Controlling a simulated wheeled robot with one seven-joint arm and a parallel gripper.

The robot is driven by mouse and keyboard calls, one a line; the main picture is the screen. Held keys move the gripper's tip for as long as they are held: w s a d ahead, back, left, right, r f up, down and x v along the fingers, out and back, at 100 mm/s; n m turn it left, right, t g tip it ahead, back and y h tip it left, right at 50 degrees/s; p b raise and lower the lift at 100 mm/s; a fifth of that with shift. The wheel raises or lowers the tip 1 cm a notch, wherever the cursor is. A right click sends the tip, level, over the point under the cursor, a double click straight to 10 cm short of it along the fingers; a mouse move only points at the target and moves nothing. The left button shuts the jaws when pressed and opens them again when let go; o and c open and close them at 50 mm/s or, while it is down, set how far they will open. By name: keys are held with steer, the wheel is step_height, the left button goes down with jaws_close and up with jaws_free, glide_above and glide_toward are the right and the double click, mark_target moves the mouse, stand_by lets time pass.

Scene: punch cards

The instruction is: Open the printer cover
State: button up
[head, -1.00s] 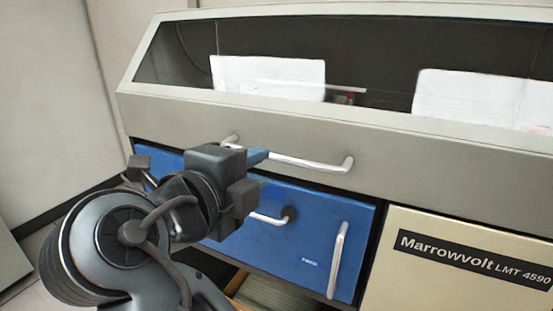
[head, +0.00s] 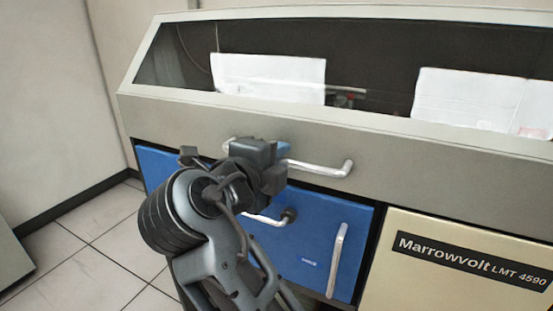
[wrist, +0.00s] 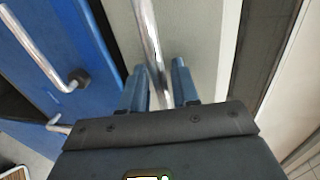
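The printer cover (head: 430,165) is a grey panel with a dark window above it, and it looks closed. A long silver handle (head: 325,167) runs across its front. My gripper (head: 283,150) is at the middle of this handle in the head view and hides part of it. In the wrist view, the two blue fingers of my gripper (wrist: 159,75) stand apart with the silver handle (wrist: 148,40) running between them. A gap shows beside the bar, so the fingers look open around it.
Below the cover is a blue panel (head: 300,235) with an upright silver handle (head: 337,260) and a smaller lever (head: 264,219). A beige panel (head: 440,275) with a Marrowvolt label is at the right. White paper (head: 268,78) shows behind the window. Tiled floor (head: 95,260) is clear at the left.

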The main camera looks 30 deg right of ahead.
jaws_close()
stand_by(0.3)
